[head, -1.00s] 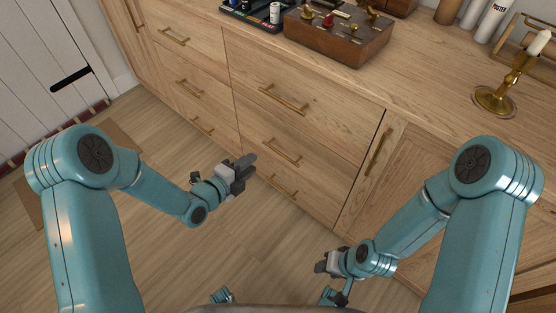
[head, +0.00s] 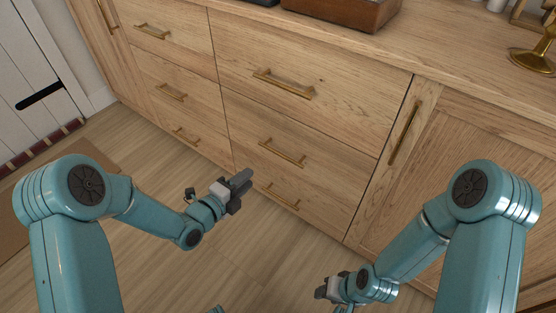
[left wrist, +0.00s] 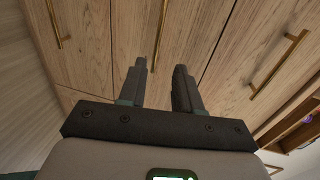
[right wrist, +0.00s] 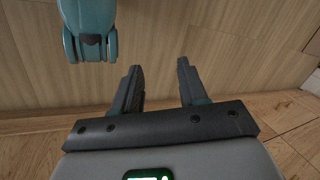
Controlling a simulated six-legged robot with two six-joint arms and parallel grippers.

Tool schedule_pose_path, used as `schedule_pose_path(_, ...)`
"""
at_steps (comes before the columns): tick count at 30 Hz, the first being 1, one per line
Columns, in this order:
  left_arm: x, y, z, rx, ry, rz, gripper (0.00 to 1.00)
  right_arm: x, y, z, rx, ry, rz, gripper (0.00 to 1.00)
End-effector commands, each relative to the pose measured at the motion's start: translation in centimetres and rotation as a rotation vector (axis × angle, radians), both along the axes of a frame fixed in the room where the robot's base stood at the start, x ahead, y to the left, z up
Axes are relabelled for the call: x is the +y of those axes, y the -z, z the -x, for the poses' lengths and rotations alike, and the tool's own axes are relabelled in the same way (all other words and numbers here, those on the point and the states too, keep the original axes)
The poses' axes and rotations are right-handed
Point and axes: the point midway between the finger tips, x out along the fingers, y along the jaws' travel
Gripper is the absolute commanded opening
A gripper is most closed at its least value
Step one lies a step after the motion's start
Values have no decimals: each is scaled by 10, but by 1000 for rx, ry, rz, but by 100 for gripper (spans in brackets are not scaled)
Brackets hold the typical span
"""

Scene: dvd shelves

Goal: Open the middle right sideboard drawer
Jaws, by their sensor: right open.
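The middle right drawer (head: 330,158) of the wooden sideboard is shut, its front flush with the drawers above and below. Its brass bar handle (head: 282,152) runs along the front. My left gripper (head: 243,182) is open and empty, in front of the sideboard, to the left of and a little below that handle in the head view, apart from it. In the left wrist view its fingers (left wrist: 159,85) are spread, with several brass handles beyond; I cannot tell which drawers they belong to. My right gripper (head: 322,292) is open and empty, low over the floor, its spread fingers (right wrist: 158,85) clear in the right wrist view.
The upper right drawer (head: 340,85) and lower right drawer (head: 310,205) are shut. A cupboard door with an upright handle (head: 404,132) is on the right. A wooden box (head: 345,12) and brass candlestick (head: 535,60) stand on top. The floor (head: 130,240) in front is clear.

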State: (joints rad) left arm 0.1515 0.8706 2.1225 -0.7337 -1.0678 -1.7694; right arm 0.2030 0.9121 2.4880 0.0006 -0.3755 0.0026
Motion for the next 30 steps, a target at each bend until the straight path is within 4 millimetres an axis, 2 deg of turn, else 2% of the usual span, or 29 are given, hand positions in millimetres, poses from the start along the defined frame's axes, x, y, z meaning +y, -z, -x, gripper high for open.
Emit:
schedule_pose_path(5,-10,7,-13,-2,4,0,33,-1,8,-3,-11,2,2,43)
schedule_pose_path(21,-77,32,-109,-2,4,0,33,-6,47,-31,-104,14,20,43)
schedule_pose_path(25,-87,34,-123,-1,4,0,33,-7,51,-35,-119,15,23,43)
schedule_pose_path(30,-91,34,-130,0,3,0,33,-7,53,-38,-127,16,24,43)
